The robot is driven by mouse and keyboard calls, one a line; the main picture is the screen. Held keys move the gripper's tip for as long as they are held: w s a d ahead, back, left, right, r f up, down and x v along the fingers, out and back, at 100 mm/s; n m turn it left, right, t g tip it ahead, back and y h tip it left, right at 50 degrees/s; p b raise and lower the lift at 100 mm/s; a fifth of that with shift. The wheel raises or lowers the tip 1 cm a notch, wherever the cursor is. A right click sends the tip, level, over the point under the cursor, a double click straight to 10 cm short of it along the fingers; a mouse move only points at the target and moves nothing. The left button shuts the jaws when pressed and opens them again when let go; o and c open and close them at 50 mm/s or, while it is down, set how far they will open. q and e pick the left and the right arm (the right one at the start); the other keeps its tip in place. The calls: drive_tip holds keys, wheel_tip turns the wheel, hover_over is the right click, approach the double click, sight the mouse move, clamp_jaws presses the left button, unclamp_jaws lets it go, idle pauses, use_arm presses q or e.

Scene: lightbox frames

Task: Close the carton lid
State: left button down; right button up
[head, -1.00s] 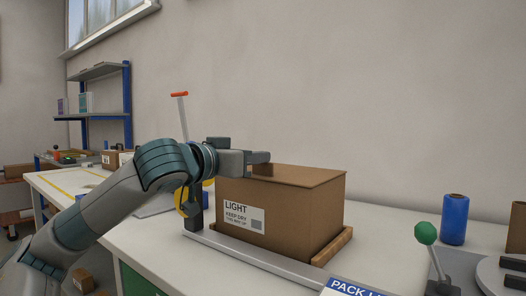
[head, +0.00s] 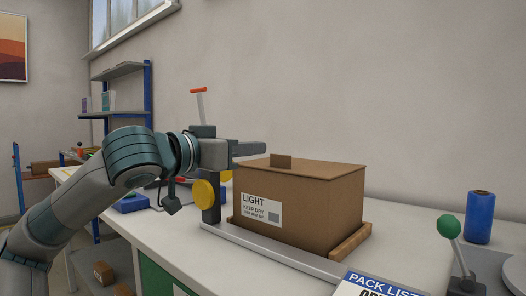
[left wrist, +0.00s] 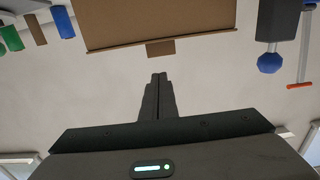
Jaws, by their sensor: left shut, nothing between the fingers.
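The brown carton (head: 315,212) with a white "LIGHT / KEEP DRY" label stands upright on the bench. Its lid (head: 325,169) lies flat across the top, with no clear gap showing. A small brown tab (head: 281,161) sticks up at the lid's left edge; it also shows in the left wrist view (left wrist: 160,48). My left gripper (head: 264,148) is shut and empty, just left of the tab and a little above lid height. In the left wrist view its fingertips (left wrist: 158,76) are together and apart from the tab. My right gripper is not in view.
A post with a yellow knob (head: 203,193) stands left of the carton, below my gripper. A grey rail (head: 270,256) and a wooden strip (head: 350,243) border the carton. A green-knobbed lever (head: 449,227) and blue roll (head: 480,217) stand right.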

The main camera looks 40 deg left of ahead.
use_arm(q)
drive_tip(key=shift+s+d+f+b, duration=0.1)
drive_tip(key=shift+s+f+b, duration=0.15)
drive_tip(key=shift+s, duration=0.35)
drive_tip(key=shift+s+f+b, duration=0.15)
drive_tip(key=shift+s+b, duration=0.1)
drive_tip(key=shift+s, duration=0.35)
drive_tip(key=shift+s, duration=0.1)
